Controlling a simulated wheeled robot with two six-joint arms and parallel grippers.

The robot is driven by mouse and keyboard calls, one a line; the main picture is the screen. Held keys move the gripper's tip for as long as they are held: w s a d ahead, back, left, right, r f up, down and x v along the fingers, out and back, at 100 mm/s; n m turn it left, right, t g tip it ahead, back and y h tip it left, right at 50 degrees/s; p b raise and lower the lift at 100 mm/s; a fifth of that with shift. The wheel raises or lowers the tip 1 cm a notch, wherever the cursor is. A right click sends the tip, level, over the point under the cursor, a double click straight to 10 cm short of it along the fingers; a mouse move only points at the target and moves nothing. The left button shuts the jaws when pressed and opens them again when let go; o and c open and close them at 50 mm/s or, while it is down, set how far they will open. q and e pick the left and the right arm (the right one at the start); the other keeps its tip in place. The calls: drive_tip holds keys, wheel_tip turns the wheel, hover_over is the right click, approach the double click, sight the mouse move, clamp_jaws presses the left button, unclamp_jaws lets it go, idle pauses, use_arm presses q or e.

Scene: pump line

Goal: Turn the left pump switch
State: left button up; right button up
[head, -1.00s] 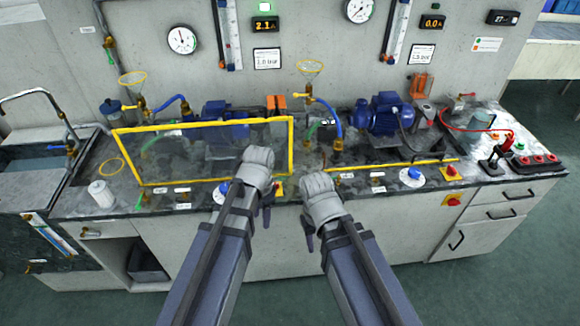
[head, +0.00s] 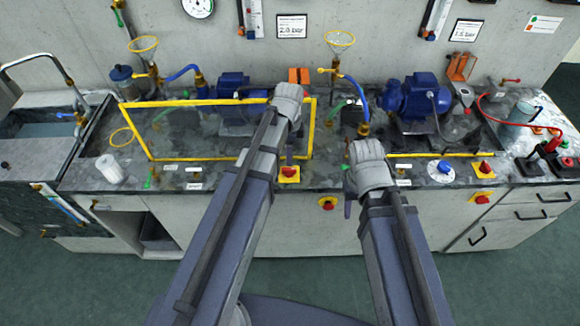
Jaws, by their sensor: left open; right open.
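The left pump switch, a red knob on a yellow plate (head: 289,173), sits on the worktop's front edge, just right of my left forearm. A similar switch (head: 483,169) sits further right. My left gripper (head: 290,118) is open and empty. In the picture it lies above and behind the left switch, over the right end of the yellow-framed clear guard; I cannot tell its height. My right gripper (head: 349,195) is open and empty, right of the left switch near the worktop's front edge. The fingers of both are largely hidden by their own wrists.
A yellow-framed clear guard (head: 150,140) stands before the left blue pump (head: 235,87). The right blue pump (head: 415,97) stands behind a yellow bar. A blue dial (head: 441,170) lies right of my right gripper. A red emergency knob (head: 328,203) is on the cabinet front. A white cup (head: 109,168) stands left.

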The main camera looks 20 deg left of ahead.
sight(289, 169)
use_arm(q)
wheel_tip(289, 169, down, 7)
drive_tip(key=b, duration=0.6)
drive_tip(key=shift+r, duration=0.1)
drive_tip(key=shift+r, duration=0.1)
drive_tip(key=shift+c, duration=0.2)
clamp_jaws()
